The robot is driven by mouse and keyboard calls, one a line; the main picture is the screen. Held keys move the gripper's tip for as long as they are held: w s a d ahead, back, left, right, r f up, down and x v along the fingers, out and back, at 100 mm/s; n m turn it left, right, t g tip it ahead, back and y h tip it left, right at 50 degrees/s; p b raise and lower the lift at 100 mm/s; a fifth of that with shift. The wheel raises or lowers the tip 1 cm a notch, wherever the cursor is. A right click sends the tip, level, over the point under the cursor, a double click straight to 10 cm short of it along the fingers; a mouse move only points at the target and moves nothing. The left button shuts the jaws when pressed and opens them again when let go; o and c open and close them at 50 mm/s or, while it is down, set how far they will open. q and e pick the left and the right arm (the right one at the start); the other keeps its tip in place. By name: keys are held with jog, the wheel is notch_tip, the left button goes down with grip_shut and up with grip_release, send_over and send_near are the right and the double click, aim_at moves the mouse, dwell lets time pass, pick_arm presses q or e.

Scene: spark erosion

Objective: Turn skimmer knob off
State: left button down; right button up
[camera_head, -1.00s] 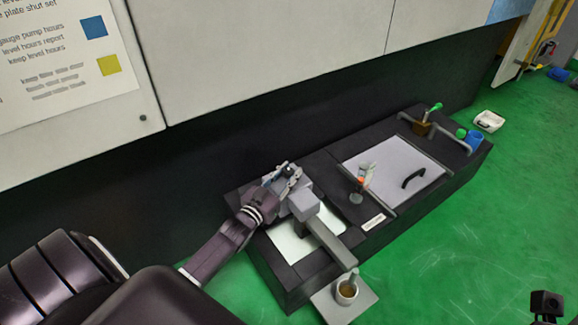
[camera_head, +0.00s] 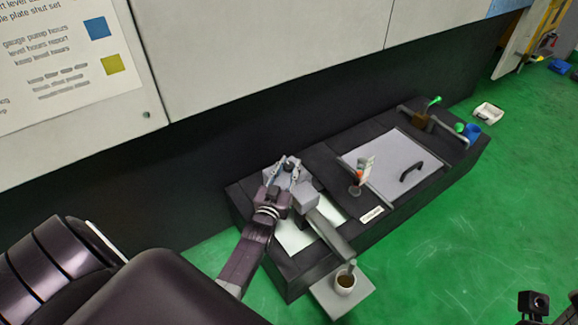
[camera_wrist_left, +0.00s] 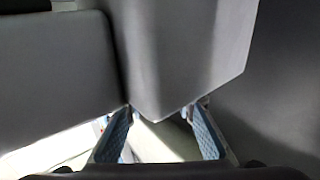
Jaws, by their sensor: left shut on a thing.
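The skimmer is a grey box (camera_head: 304,198) with a sloping arm (camera_head: 330,236) on the near left part of the long dark tank unit. A dark round knob (camera_head: 288,163) shows at the far side of the box. My left gripper (camera_head: 284,174) is at the knob, its fingers closed about it. In the left wrist view the two blue-padded fingers (camera_wrist_left: 158,138) stand apart, with a large grey block (camera_wrist_left: 180,55) covering the space beyond them. The knob cannot be made out there.
A cup of brown liquid (camera_head: 345,284) stands on a grey shelf (camera_head: 326,298) below the skimmer arm. A pale lid (camera_head: 385,160) with a black handle (camera_head: 411,170) covers the tank's middle. A dark wall rises behind; green floor (camera_head: 450,235) is free in front.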

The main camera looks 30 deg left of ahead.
pick_arm(q)
jog(key=c, duration=1.6)
grip_release()
jog(key=shift+s, duration=0.1)
jog(key=v, duration=1.2)
jog(key=shift+r, duration=0.15)
